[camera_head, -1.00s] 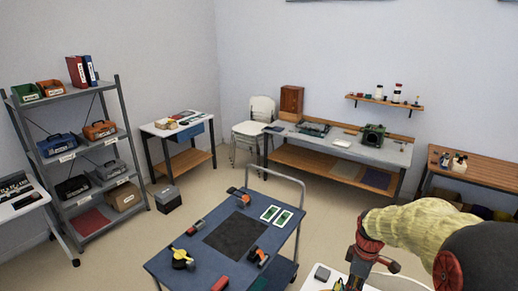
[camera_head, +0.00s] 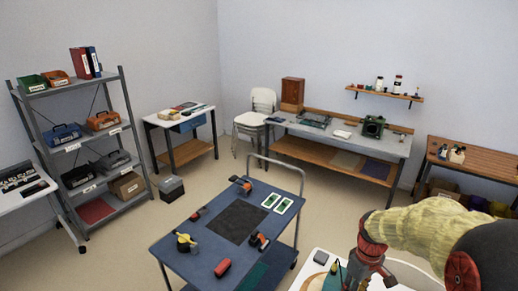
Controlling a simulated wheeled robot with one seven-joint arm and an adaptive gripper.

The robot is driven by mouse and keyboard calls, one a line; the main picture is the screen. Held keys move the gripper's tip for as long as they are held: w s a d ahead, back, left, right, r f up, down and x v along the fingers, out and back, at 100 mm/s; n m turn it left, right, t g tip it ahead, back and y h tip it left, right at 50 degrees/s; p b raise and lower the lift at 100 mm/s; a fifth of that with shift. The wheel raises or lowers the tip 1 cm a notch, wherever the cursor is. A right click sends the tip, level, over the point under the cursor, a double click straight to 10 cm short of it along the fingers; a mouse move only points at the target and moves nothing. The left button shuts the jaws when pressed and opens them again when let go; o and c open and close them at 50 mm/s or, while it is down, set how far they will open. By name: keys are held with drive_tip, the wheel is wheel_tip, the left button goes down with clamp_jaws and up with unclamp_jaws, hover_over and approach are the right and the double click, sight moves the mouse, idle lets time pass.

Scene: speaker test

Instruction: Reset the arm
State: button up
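My arm enters at the lower right of the head view, with a pale yellow sleeve and red joints. Its wrist bends down over a white table (camera_head: 308,277) at the bottom edge. My gripper (camera_head: 360,279) is at the lower end of the wrist, small and dark against the table and close to the picture's edge. I cannot make out whether its fingers are open or hold anything.
A blue cart (camera_head: 197,262) with a black mat (camera_head: 237,222), tools and two green boards stands left of my arm. A grey shelf rack (camera_head: 77,143) is at the left. A long workbench (camera_head: 345,139) lines the back wall. Floor shows between them.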

drive_tip(key=s+a+r+m+t+b, duration=0.2)
drive_tip(key=s+a+r+t+b, duration=0.1)
drive_tip(key=s, duration=0.5)
drive_tip(key=s+a+r+m+t+b, duration=0.3)
drive_tip(key=s+a+r+b, duration=0.2)
drive_tip(key=s+b, duration=0.3)
drive_tip(key=shift+s+a+r+b, duration=0.3)
drive_tip(key=shift+s+a+r, duration=0.1)
drive_tip(key=shift+s+a, duration=0.25)
drive_tip(key=shift+w, duration=0.1)
